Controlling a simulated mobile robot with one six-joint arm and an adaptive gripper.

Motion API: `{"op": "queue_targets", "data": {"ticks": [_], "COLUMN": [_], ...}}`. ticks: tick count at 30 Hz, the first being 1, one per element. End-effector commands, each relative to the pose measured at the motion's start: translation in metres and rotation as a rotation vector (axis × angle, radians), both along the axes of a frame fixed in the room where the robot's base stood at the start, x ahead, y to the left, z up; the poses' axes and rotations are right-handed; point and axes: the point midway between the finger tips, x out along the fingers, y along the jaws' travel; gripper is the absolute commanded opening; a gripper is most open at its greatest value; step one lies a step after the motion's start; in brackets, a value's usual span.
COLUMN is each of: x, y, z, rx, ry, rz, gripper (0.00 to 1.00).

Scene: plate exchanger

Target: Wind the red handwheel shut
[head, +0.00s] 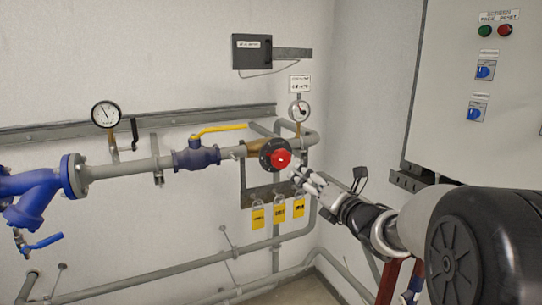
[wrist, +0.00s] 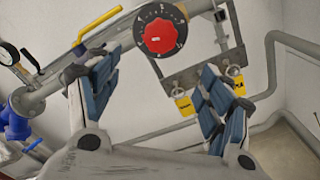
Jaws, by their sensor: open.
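The red handwheel (head: 281,158) sits on a dark round flange at the end of a brass valve body (head: 256,147) on the grey pipe. It also shows in the wrist view (wrist: 159,37), at the top middle, with white marks on the black ring around it. My gripper (head: 300,178) is just right of and below the wheel in the head view. In the wrist view my gripper (wrist: 152,72) has its two blue-padded fingers spread wide apart, with the wheel beyond and between them. Nothing is between the pads, and I see no contact with the wheel.
A yellow lever (head: 220,129) on a blue valve lies left of the wheel. Yellow tags (head: 278,213) with padlocks hang from a bracket below it. A gauge (head: 299,110) stands above. A grey cabinet (head: 470,140) is at the right. Pipes run low along the wall.

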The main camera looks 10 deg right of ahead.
Motion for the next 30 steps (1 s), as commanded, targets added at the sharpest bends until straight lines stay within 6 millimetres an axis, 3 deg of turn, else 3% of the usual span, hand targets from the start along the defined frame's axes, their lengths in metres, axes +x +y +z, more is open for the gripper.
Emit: {"op": "queue_targets", "data": {"ticks": [5,21,30], "x": [0.023,0.132,0.160], "y": [0.009,0.044,0.053], "z": [-0.001,-0.001,0.000], "rx": [0.001,0.003,0.003], "ry": [0.000,0.002,0.000], "rz": [0.002,0.001,-0.001], "gripper": [0.73,0.73,0.73]}}
